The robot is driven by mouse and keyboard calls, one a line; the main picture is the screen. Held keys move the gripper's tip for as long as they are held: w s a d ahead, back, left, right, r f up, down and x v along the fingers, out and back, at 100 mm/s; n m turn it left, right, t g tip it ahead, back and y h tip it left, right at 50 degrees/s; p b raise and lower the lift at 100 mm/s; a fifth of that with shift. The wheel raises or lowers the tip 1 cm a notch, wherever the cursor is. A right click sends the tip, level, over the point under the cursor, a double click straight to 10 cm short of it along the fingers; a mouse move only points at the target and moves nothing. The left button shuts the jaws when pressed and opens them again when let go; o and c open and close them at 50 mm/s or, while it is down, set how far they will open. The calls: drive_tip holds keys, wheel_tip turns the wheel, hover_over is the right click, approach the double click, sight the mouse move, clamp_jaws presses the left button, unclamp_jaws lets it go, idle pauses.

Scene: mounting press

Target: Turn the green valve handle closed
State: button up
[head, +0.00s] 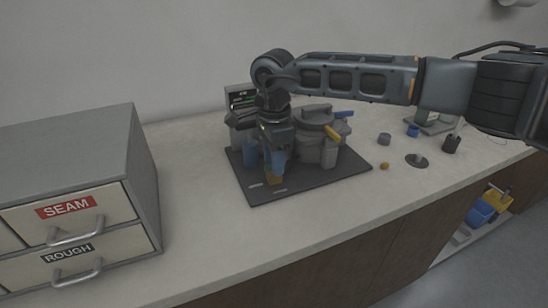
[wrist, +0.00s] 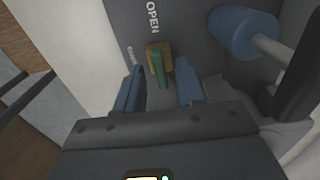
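The green valve handle (wrist: 158,71) shows in the wrist view on a brass-coloured valve body (wrist: 154,50), below the white word OPEN on the dark base plate. The handle points away from the word, toward my gripper. My gripper (wrist: 160,76) is open, with one blue finger on each side of the handle and gaps visible on both sides. In the head view my gripper (head: 275,165) points down at the front of the base plate (head: 335,180). A bit of the brass body (head: 274,180) shows under the fingers; the green handle is hidden there.
A blue cylinder (wrist: 243,32) stands close to my gripper's right in the wrist view. The grey press (head: 318,150) with yellow and blue handles is right of my gripper in the head view. A drawer cabinet (head: 140,150) stands at left; the counter between is clear.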

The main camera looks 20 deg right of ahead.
drive_tip(key=shift+c, duration=0.2)
clamp_jaws()
drive_tip(key=shift+m, duration=0.3)
drive_tip(key=m, duration=0.3)
drive_tip(key=shift+r+m, duration=0.1)
drive_tip(key=shift+m, duration=0.2)
drive_tip(key=m, duration=0.4)
drive_tip(key=shift+m, duration=0.3)
drive_tip(key=m+p, duration=0.1)
drive_tip(key=m, duration=0.3)
drive_tip(key=shift+m, duration=0.3)
drive_tip(key=shift+m+p, duration=0.45)
drive_tip(key=shift+m, duration=1.75)
